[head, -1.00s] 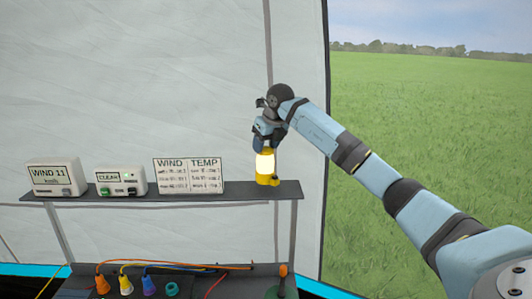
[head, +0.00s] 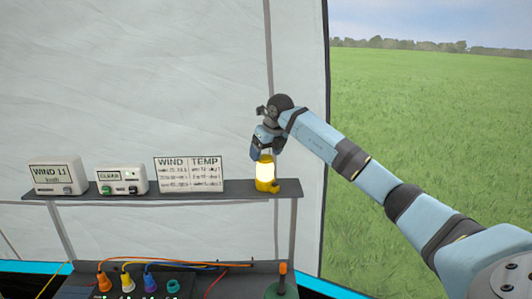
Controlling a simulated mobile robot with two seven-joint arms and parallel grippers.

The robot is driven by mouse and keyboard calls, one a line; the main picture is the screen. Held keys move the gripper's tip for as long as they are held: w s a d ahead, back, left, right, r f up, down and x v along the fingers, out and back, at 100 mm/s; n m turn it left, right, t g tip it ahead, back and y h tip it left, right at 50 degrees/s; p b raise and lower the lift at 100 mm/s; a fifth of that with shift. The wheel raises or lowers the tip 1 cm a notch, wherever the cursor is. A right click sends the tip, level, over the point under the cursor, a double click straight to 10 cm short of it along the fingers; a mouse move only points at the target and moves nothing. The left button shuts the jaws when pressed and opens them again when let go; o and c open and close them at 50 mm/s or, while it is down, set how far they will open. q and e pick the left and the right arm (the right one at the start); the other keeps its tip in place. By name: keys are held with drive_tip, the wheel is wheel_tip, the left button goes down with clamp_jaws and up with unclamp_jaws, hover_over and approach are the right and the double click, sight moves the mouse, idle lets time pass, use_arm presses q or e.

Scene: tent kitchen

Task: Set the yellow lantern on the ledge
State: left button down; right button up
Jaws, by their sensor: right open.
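The yellow lantern (head: 265,172), with a glowing pale band, stands upright near the right end of the dark ledge (head: 236,190). Its base appears to rest on the ledge surface. My right gripper (head: 264,154) is directly above it, open, with its fingers at the lantern's top. The fingers hide the top of the lantern, and I cannot tell whether they still touch it. My left gripper is not in view.
Left on the ledge stand a WIND 11 box (head: 55,176), a CLEAR box (head: 121,181) and a WIND/TEMP card (head: 188,174). Below is a dark panel with coloured plugs (head: 127,281). An orange-topped tool (head: 282,277) stands at its right.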

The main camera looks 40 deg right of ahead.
drive_tip(key=b+v, duration=0.1)
drive_tip(key=v, duration=1.1)
drive_tip(key=shift+b, duration=0.3)
drive_tip(key=shift+f, duration=0.1)
